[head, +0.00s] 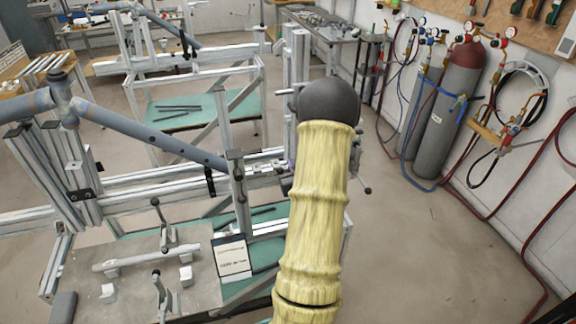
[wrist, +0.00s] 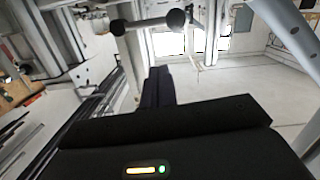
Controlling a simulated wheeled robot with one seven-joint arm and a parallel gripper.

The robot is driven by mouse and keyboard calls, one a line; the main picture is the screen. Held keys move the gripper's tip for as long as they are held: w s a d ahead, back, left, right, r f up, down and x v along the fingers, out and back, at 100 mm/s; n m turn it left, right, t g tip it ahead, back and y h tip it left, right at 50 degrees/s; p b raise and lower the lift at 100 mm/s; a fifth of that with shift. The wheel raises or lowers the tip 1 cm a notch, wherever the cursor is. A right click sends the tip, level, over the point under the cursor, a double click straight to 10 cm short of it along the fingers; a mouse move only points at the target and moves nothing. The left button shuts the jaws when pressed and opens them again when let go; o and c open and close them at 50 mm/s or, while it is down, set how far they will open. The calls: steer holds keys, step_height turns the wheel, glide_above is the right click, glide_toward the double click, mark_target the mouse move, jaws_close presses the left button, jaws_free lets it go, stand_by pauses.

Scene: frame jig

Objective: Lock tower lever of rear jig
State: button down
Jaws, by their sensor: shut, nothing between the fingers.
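My gripper's dark fingers (wrist: 158,88) are shut and empty in the wrist view. Just beyond their tips is a lever bar (wrist: 148,23) with a dark round knob at each end, apart from the fingers in the picture. The gap in depth is hard to judge. In the head view my yellow-sleeved arm covers my gripper and part of the aluminium tower (head: 297,60). Small dark-knobbed handles (head: 363,189) show right of my arm. I cannot tell whether they belong to the same lever. A blue-grey tube (head: 150,138) lies across the near jig.
A second jig with a tube (head: 160,18) stands farther back. A plate with toggle clamps (head: 166,240) and a small sign (head: 232,257) are at the near left. Gas cylinders (head: 450,110) and hoses line the right wall. The floor (head: 420,240) right of my arm is clear.

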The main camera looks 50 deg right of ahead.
steer(key=b+v, duration=0.1)
steer(key=v, duration=0.4)
steer(key=shift+w+a+r, duration=0.1)
steer(key=shift+w+a, duration=0.05)
steer(key=shift+a, duration=0.05)
steer(key=shift+w, duration=0.1)
